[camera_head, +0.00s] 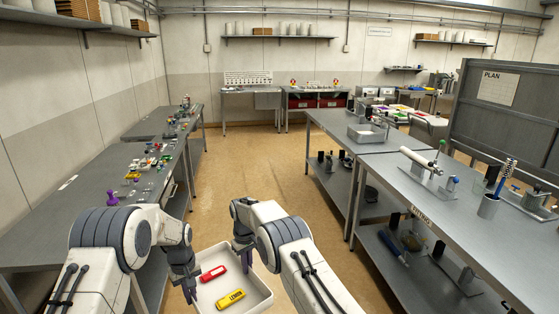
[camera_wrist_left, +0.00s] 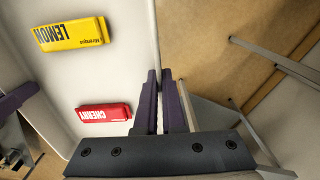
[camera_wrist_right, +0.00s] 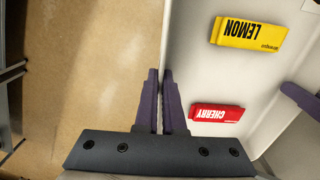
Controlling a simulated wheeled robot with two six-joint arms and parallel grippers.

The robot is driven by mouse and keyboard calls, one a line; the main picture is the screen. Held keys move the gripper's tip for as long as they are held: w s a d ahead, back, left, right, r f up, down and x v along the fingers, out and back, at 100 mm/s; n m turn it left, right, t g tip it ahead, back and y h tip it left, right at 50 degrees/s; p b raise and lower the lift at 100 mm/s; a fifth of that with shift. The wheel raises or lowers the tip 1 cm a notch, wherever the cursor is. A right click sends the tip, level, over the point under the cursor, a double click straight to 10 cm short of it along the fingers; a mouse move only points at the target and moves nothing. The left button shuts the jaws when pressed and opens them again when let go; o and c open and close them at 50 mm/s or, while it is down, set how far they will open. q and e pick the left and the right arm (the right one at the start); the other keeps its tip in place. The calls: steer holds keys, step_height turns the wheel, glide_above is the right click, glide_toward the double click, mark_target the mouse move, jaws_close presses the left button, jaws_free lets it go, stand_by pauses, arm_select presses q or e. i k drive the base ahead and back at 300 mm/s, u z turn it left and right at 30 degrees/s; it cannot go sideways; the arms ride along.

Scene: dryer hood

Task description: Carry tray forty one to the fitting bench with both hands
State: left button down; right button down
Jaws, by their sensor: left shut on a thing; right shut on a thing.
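A white tray (camera_head: 256,287) is in front of me, low in the head view. In it lie a red packet marked CHERRY (camera_head: 214,273) and a yellow packet marked LEMON (camera_head: 230,299). My left gripper (camera_head: 190,290) is shut on the tray's left wall; the tray shows in the left wrist view (camera_wrist_left: 60,82). My right gripper (camera_head: 243,256) is shut on the opposite wall; the tray shows in the right wrist view (camera_wrist_right: 255,75). No number is visible on the tray. The right-hand bench (camera_head: 455,225) has a small label on its front edge, too small to read surely.
A long bench (camera_head: 75,205) with many small coloured items runs along the left wall. The aisle floor (camera_head: 255,165) ahead is clear. Benches (camera_head: 250,92) stand at the far wall.

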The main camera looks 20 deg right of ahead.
mark_target(522, 259)
steer(key=z, duration=0.5)
steer(key=i, duration=0.8)
steer(key=z, duration=1.45)
steer(key=i, duration=1.1)
steer(key=z, duration=0.5)
